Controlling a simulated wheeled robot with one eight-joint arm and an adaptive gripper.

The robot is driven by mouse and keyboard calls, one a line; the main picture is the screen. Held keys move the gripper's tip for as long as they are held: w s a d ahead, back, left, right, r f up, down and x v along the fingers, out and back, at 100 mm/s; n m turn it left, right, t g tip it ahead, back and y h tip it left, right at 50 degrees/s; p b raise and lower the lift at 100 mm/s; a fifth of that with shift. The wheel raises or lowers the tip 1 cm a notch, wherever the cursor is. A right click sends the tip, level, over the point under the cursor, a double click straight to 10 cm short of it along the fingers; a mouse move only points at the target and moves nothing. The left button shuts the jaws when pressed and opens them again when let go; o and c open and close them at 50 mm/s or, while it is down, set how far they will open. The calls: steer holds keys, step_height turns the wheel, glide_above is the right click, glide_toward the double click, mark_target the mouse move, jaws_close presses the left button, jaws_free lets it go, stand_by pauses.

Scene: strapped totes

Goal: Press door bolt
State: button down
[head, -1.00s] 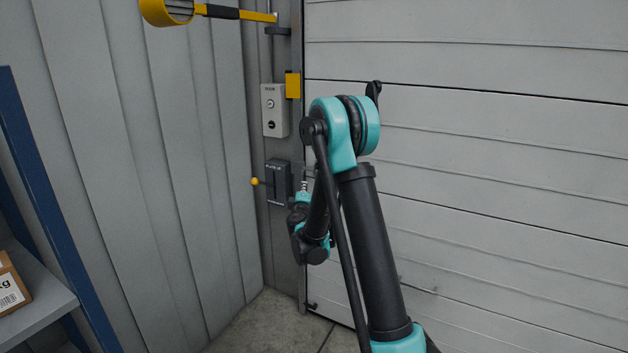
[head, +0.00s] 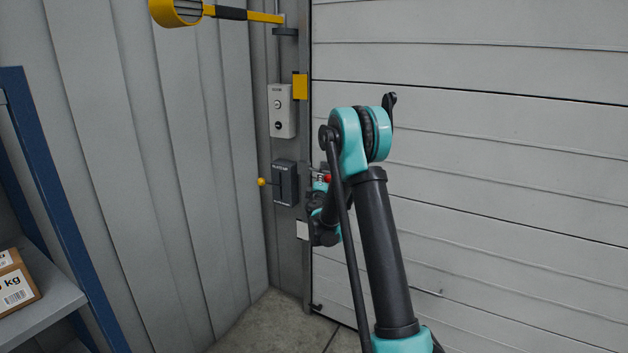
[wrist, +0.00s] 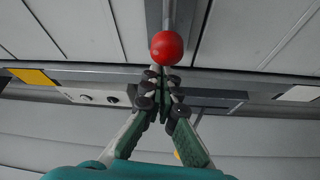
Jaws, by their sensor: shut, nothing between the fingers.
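The door bolt shows as a red ball knob (wrist: 166,47) on a grey bar in the wrist view. In the head view the red knob (head: 328,178) is a small spot at the left edge of the pale door (head: 470,150), partly hidden by my arm. My gripper (wrist: 164,80) is shut and empty. Its fingertips lie just below the knob in the wrist view; I cannot tell whether they touch it. In the head view my gripper is mostly hidden behind my arm.
A dark box (head: 285,182) with a yellow-knobbed lever and a grey button box (head: 281,110) are on the post left of the door. A yellow lamp-like arm (head: 215,13) juts out above. A blue-framed shelf (head: 45,180) with a carton (head: 14,284) stands at left.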

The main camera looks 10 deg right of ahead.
steer(key=shift+s+d, duration=0.1)
steer(key=shift+d, duration=0.1)
steer(key=shift+s+d, duration=0.85)
steer(key=shift+d, duration=0.3)
steer(key=shift+s+d, duration=0.85)
steer(key=shift+d, duration=0.25)
steer(key=w+a, duration=0.2)
steer(key=a, duration=0.2)
steer(key=s+a, duration=0.1)
steer(key=s, duration=0.9)
steer(key=shift+a, duration=0.2)
